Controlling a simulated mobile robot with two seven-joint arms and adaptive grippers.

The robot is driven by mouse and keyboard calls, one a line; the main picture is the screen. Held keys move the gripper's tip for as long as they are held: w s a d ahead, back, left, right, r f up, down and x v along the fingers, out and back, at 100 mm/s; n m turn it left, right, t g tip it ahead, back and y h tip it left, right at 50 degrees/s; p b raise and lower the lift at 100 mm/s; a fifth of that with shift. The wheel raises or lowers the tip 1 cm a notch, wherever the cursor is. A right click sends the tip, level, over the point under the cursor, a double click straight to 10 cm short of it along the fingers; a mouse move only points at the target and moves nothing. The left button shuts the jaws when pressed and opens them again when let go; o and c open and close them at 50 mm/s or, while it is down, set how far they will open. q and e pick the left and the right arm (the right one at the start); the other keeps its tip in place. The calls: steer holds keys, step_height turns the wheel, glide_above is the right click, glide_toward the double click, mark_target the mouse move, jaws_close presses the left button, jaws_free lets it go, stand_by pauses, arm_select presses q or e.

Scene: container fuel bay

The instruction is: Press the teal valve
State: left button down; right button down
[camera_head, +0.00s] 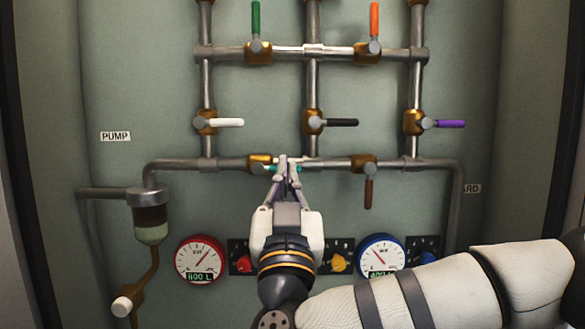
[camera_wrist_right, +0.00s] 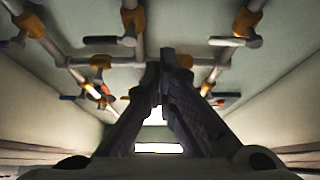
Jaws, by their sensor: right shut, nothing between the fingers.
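The teal valve (camera_head: 261,161) sits on the lower horizontal pipe, left of the middle pipe. Its brass body shows, and bits of its teal handle show on either side of my right fingertips, which hide the rest. The handle appears to lie sideways, pointing right. My right gripper (camera_head: 287,163) is shut and empty, with its fingertips in front of the handle. I cannot tell whether they touch it. In the right wrist view the two fingers (camera_wrist_right: 163,72) come together at the tips, and the teal handle cannot be made out. My left gripper is not in view.
Other valves surround it: white (camera_head: 230,122), black (camera_head: 343,122), purple (camera_head: 449,124), green (camera_head: 255,20), orange (camera_head: 374,20) and brown (camera_head: 368,192). A red-rimmed gauge (camera_head: 201,260) and a blue-rimmed gauge (camera_head: 381,257) sit below, with knobs (camera_head: 243,262) between them.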

steer(key=w+r, duration=0.1)
steer(key=w, duration=0.8)
steer(key=shift+w, duration=0.2)
stand_by(0.4)
